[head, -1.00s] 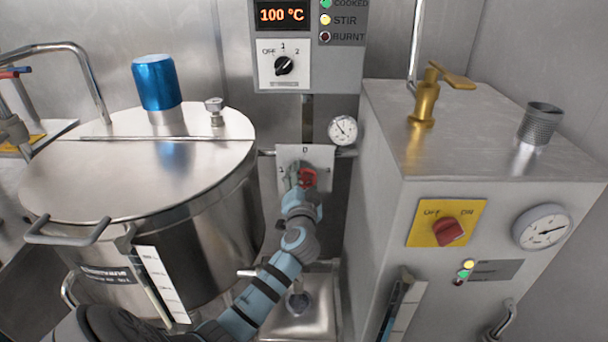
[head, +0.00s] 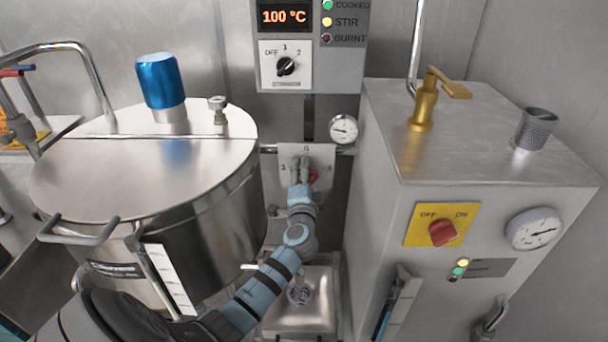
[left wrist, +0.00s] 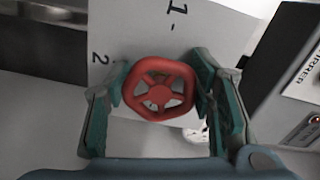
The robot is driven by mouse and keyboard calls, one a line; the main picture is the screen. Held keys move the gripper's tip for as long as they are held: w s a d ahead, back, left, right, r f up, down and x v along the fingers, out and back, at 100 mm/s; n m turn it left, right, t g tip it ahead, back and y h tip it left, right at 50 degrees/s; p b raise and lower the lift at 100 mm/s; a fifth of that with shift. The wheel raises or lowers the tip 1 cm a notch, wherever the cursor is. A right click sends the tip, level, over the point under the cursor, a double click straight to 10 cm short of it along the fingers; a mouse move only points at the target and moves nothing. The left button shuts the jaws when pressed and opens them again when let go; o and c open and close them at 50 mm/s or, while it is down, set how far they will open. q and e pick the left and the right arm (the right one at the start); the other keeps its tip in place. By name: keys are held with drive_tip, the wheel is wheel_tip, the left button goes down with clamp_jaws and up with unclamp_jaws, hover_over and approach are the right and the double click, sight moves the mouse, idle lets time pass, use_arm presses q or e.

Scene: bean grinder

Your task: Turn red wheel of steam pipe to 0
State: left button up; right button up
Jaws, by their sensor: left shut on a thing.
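The red wheel (head: 314,174) sits on a pale plate (head: 322,155) with number marks, on the steam pipe between the kettle and the grey machine. In the head view my left gripper (head: 302,170) covers much of it. In the left wrist view the wheel (left wrist: 158,95) is a small five-spoked ring. My left gripper (left wrist: 162,92) is shut on it, with one finger on each side of its rim. The marks 1 and 2 show on the plate (left wrist: 125,35) in that view. A round gauge (head: 343,129) is right of the plate. My right gripper is out of view.
The large lidded kettle (head: 100,178) stands close on the left. The grey machine (head: 385,210) with a yellow switch plate (head: 418,232) stands close on the right. A control box (head: 345,60) hangs above, and a metal basin (head: 318,318) lies below.

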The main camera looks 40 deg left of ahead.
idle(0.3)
use_arm(q)
drive_tip(key=o, duration=1.2)
drive_tip(key=v, duration=1.2)
drive_tip(key=shift+d, duration=0.1)
drive_tip(key=shift+w, duration=0.1)
